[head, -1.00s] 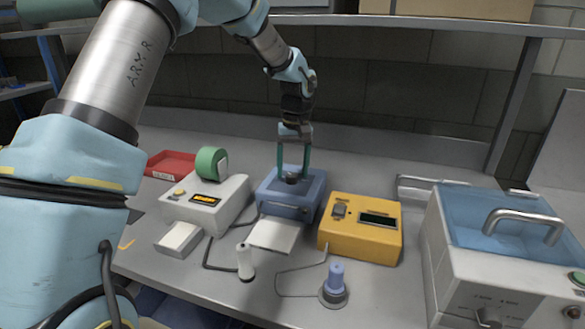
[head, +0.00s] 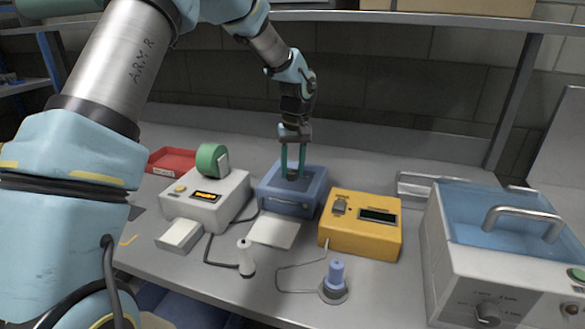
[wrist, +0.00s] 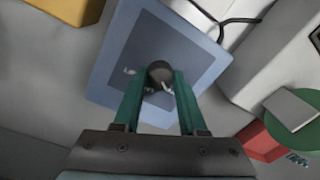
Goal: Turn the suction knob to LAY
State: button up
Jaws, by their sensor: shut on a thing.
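The suction unit is a blue box (head: 265,188) with a darker top panel, standing mid-bench in the head view. It fills the middle of the wrist view (wrist: 112,70). A dark round knob (wrist: 159,71) rises from its top panel, with a pale pointer mark toward the lower right in the wrist view. Small white lettering shows left of the knob, too small and partly hidden to read. My gripper (head: 293,174) comes down from above. Its two green fingers are shut on the knob, one on each side (wrist: 158,80). In the head view the fingers partly hide the knob.
A yellow box (head: 340,240) with a display stands right of the blue box. A white unit (head: 225,205) with a green roll (head: 208,160) stands left. A blue-lidded bath (head: 450,265) is far right. A shelf (head: 450,18) spans above. Cables lie in front.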

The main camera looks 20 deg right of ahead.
grip_shut()
jog(key=m, duration=0.5)
jog(key=shift+r+m, duration=0.1)
jog(key=shift+m, duration=0.3)
jog(key=m+p, duration=0.1)
jog(key=m, duration=0.5)
jog(key=shift+h, duration=0.3)
jog(key=o, duration=1)
grip_release()
jog(key=shift+o, duration=0.2)
